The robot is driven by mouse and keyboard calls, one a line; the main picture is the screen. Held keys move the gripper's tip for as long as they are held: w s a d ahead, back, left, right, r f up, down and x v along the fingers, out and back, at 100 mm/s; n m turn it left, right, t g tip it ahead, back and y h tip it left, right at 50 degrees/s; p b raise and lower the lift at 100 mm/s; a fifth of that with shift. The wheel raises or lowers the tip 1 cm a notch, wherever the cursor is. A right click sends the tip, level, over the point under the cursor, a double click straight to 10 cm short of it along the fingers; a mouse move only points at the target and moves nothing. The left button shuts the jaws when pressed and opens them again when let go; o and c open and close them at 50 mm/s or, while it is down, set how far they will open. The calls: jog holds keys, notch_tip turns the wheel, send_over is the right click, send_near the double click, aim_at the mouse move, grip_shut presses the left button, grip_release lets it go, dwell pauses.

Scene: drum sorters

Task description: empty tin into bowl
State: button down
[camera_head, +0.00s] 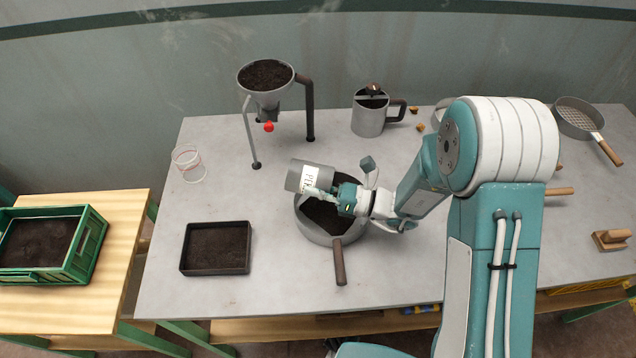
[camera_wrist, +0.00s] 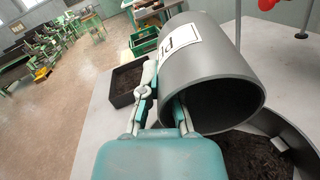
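A grey tin (camera_head: 303,178) with a white label lies tipped on its side above the bowl. My gripper (camera_head: 338,192) is shut on the tin's side. In the wrist view the tin (camera_wrist: 200,62) shows its dark open mouth, and no soil shows inside it. The mouth is close above the bowl's rim. The grey bowl (camera_head: 311,233), with a brown handle toward the table's front, holds dark soil. It also shows in the wrist view (camera_wrist: 292,135), with soil below the tin. The gripper's fingers (camera_wrist: 163,108) press against the tin's near side.
A soil-filled funnel on a stand (camera_head: 266,95) with a red knob stands behind the bowl. A black tray (camera_head: 216,270) and a clear cup (camera_head: 188,165) are to the left. A grey can (camera_head: 369,120) stands behind. A green crate (camera_head: 92,240) sits on the side table.

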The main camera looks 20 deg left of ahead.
aim_at(293, 184)
jog(key=shift+s+a+f+h, duration=0.1)
jog(key=shift+a+f+h, duration=0.4)
jog(key=shift+h, duration=0.5)
jog(key=shift+s+a+r+t+h, duration=0.15)
jog(key=shift+a+t+h, duration=0.1)
jog(key=shift+a+h, duration=0.3)
jog(key=shift+s+a+r+t+h, duration=0.1)
jog(key=shift+a+t+h, duration=0.2)
jog(key=shift+h, duration=0.35)
jog(key=shift+a+h, duration=0.25)
jog(key=shift+h, duration=0.25)
jog(key=h, duration=0.1)
jog(key=r+t+h, duration=0.1)
jog(key=shift+s+a+r+h, duration=0.15)
jog(key=shift+a+r+h, duration=0.05)
jog(key=shift+a+h, duration=0.1)
jog(key=h, duration=0.3)
jog(key=shift+s+a+f+t, duration=0.1)
jog(key=shift+a+f+t, duration=0.05)
jog(key=shift+a+t, duration=0.2)
jog(key=a+h, duration=0.1)
jog(key=h, duration=0.1)
jog(key=s+a+t+h, duration=0.1)
jog(key=a+h, duration=0.1)
jog(key=h, duration=0.1)
jog(key=a+t+h, duration=0.1)
jog(key=a+h, duration=0.1)
jog(key=shift+s+a+f+h, duration=0.15)
jog(key=shift+f+h, duration=0.05)
jog(key=shift+h, duration=0.2)
